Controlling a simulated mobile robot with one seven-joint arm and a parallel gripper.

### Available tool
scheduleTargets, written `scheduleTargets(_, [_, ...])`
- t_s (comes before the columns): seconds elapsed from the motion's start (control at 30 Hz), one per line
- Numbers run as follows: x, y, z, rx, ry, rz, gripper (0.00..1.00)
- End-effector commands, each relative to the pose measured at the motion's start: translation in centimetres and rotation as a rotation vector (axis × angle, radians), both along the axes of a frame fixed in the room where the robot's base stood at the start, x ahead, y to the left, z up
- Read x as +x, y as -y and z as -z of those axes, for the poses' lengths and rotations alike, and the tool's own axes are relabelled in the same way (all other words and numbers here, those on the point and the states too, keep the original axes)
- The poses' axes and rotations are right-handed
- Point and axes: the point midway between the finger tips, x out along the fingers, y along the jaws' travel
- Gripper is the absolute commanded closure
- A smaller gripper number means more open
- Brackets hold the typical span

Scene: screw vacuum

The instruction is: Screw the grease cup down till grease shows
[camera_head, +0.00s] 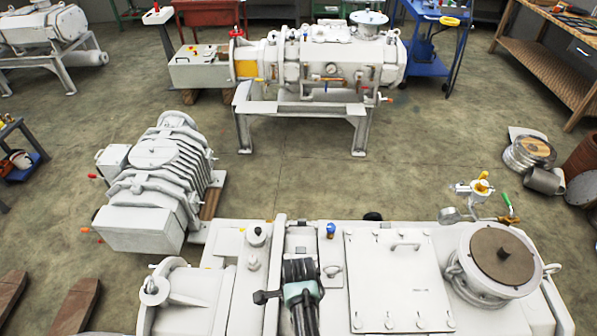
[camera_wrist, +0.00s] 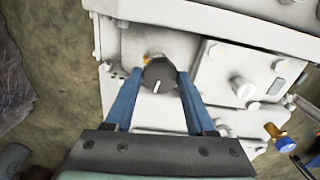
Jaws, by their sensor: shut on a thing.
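The grease cup, a dark round cap (camera_wrist: 157,71) with a white mark on its face, sits on the pale machine housing (camera_wrist: 205,32) in the wrist view. My gripper (camera_wrist: 161,76) has one blue finger on each side of the cap and is shut on it. A small orange-yellow spot (camera_wrist: 147,59) shows at the cap's upper left edge; I cannot tell whether it is grease. In the head view my dark wrist (camera_head: 300,270) is over the near machine (camera_head: 230,285), and I cannot make out the held cap or the fingertips.
A square lid (camera_head: 390,275) with a handle and a round brown-topped port (camera_head: 502,250) lie to the right of my arm. A blue-topped fitting (camera_head: 331,230) stands just behind it. A ribbed pump (camera_head: 155,180) stands at left. Open floor lies behind the near machine.

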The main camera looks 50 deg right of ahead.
Motion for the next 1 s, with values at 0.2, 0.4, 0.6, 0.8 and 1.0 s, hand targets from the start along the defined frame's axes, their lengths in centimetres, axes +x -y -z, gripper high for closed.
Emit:
scheduleTargets(0.2, [0.08,0.11,-0.12,-0.003,0.001,0.078,1.0])
scheduleTargets(0.4, [0.08,0.11,-0.11,-0.003,0.001,0.106,1.0])
scheduleTargets(0.6, [0.08,0.11,-0.12,-0.003,0.001,0.11,1.0])
scheduleTargets(0.8, [0.08,0.12,-0.12,-0.004,0.002,0.109,0.43])
scheduleTargets(1.0, [0.05,0.08,-0.08,-0.002,0.001,0.109,0.15])
